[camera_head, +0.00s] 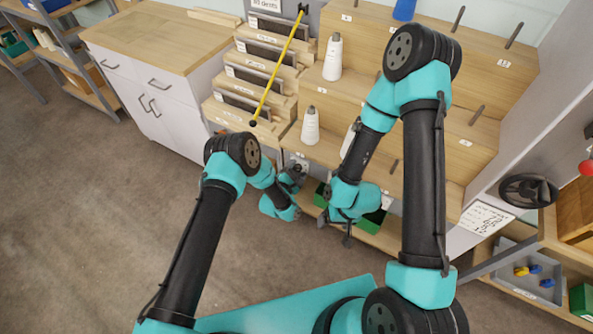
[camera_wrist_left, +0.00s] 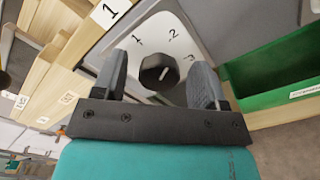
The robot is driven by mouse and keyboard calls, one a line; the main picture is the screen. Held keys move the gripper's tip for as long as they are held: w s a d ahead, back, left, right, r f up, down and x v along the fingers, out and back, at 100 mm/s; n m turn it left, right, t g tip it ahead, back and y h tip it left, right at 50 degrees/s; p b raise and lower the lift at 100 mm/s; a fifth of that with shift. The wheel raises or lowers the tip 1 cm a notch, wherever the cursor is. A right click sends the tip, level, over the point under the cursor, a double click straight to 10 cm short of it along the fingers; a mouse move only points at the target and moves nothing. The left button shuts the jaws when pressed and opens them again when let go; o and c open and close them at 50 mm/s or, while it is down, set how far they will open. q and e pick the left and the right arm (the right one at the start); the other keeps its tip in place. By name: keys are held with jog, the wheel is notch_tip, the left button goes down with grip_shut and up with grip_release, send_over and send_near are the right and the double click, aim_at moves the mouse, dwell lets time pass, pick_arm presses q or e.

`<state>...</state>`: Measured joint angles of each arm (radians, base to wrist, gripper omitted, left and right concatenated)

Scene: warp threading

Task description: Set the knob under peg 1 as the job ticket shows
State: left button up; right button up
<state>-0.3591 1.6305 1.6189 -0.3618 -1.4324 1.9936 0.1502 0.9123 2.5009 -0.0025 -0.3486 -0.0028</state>
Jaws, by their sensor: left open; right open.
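In the left wrist view a dark faceted knob (camera_wrist_left: 158,72) sits on a pale dial plate (camera_wrist_left: 185,22) marked 1, 2 and 3. A short pale mark shows on the knob's face; which number it points at I cannot tell. A label "1" (camera_wrist_left: 110,11) is on the wood just above the plate. My left gripper (camera_wrist_left: 164,85) is open, its fingers on either side of the knob; contact is unclear. In the head view, my left gripper (camera_head: 297,174) is at the shelf's lower front. My right gripper (camera_head: 336,232) is open and lower right. The job ticket (camera_head: 487,217) hangs at right, its small writing unclear.
A green bin (camera_wrist_left: 275,70) lies close to the right of the dial. Stepped wooden shelves (camera_head: 430,90) with pegs and white cones (camera_head: 310,125) rise behind the arms. A yellow rod (camera_head: 278,70) leans over the slotted racks. The floor at left is clear.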

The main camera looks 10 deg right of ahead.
pick_arm(q)
jog(key=c, duration=0.9)
